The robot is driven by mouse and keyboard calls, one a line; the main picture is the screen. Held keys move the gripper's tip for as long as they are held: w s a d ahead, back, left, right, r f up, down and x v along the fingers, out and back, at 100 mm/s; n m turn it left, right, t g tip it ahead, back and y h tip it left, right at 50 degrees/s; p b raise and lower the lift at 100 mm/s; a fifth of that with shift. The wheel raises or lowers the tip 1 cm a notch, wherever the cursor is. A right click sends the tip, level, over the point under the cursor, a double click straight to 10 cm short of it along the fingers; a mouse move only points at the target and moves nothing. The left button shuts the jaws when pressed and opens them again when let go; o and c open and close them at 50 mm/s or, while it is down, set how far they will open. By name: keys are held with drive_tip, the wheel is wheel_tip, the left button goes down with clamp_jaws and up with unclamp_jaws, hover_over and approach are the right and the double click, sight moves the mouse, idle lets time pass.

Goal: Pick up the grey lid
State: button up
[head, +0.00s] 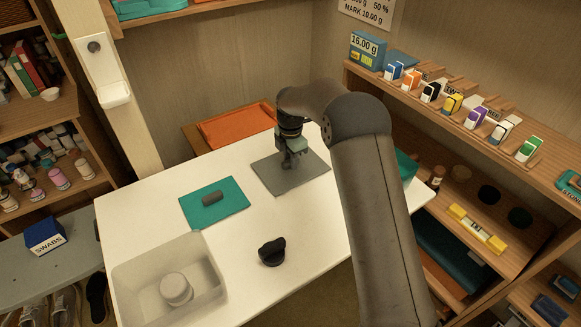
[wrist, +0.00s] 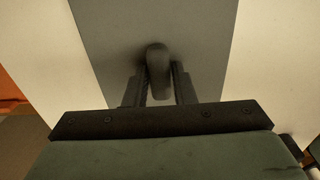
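The grey lid (head: 264,178) is a flat grey square with a rounded dark grey handle. It lies on the white table in the head view and fills the middle of the wrist view (wrist: 205,45). My gripper (head: 287,165) points down over the lid's middle. In the wrist view, my gripper's two narrow fingers (wrist: 159,85) stand close on either side of the handle (wrist: 158,65) and appear to press on it. The lid looks flat on the table. My arm hides part of the table to its right.
A teal square (head: 232,207) with a grey handle lies to the left. A black knob-like object (head: 271,252) sits nearer the front. A translucent bin (head: 207,309) holding a round pale object (head: 176,289) stands front left. A shelf (head: 465,115) with several small boxes runs along the right.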

clamp_jaws()
drive_tip(key=shift+r, duration=0.1)
